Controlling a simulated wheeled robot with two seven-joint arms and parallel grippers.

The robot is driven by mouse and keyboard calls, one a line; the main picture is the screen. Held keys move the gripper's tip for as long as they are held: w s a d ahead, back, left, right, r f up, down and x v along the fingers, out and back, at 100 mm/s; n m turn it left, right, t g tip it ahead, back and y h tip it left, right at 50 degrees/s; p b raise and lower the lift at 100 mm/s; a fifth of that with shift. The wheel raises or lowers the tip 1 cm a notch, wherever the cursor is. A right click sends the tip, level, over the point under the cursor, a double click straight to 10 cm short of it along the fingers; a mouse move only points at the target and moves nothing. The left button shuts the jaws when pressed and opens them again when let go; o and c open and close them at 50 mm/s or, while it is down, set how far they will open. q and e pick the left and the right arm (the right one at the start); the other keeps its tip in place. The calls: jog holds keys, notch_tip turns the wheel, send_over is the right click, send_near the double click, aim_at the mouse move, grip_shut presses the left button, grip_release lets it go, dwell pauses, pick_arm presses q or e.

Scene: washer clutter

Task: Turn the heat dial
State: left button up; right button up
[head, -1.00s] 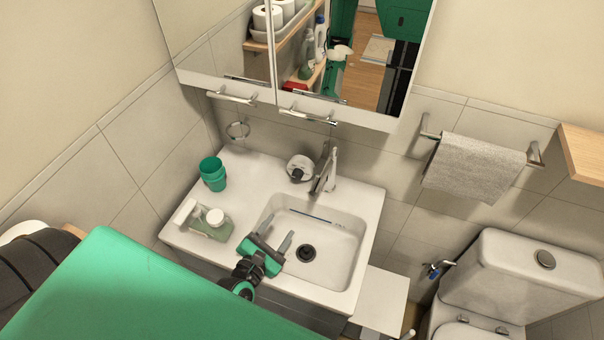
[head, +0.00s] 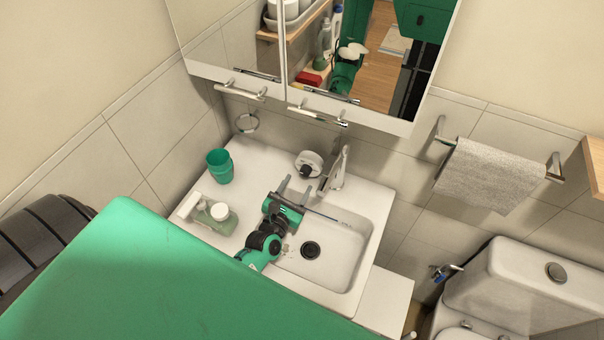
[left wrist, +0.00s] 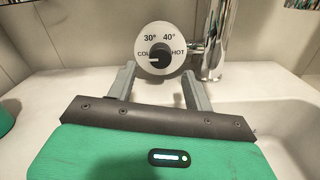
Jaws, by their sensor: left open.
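The heat dial is a white round disc (left wrist: 160,50) with a dark knob (left wrist: 159,55) at its centre, marked COLD, 30°, 40° and HOT in the left wrist view. The knob's light pointer mark faces left, towards COLD. In the head view the dial (head: 309,163) stands behind the sink, left of the faucet (head: 336,170). My left gripper (head: 294,188) is open and empty, above the left side of the basin, its fingers towards the dial. In the left wrist view the fingers (left wrist: 159,80) are below and either side of the dial, apparently short of it. My right gripper is out of view.
The sink basin (head: 340,268) has a dark drain. A mirror cabinet (head: 380,112) with handles hangs above. A towel (head: 490,176) hangs at right.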

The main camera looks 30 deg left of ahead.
aim_at(304, 174)
pick_arm(q)
jog(key=w, duration=0.3)
jog(key=shift+w+a+p, duration=0.1)
jog(key=shift+w+p, duration=0.1)
jog(key=shift+p, duration=0.15)
jog(key=shift+w, duration=0.4)
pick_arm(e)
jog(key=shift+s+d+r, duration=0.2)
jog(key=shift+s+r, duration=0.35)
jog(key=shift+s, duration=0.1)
pick_arm(q)
jog(key=c, duration=1)
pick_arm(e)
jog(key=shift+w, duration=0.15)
